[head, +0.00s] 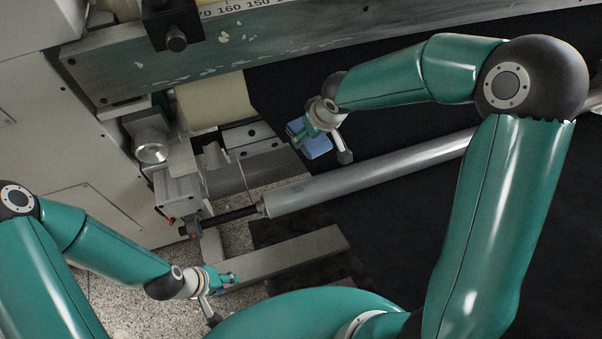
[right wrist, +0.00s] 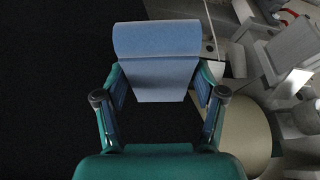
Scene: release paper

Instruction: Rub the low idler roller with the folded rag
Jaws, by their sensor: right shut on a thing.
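The folded rag is a blue pad (head: 318,148), held in my right gripper (head: 313,122). In the right wrist view the rag (right wrist: 156,80) spans between the two fingers of the right gripper (right wrist: 160,88), with its thick folded edge at the far side. A long grey roller (head: 350,184), which looks like the low idler roller, runs from lower left to upper right. The rag is apart from it in the head view, just above it in the picture; the height gap cannot be judged. My left gripper (head: 228,280) is at lower left, too small to read its fingers.
The machine's scaled crossbeam (head: 300,40) spans the top. A cream roll (head: 215,100) and metal brackets (head: 180,190) stand left of the rag. A grey foot bar (head: 285,258) lies below the roller's left end. Dark surface fills the right side.

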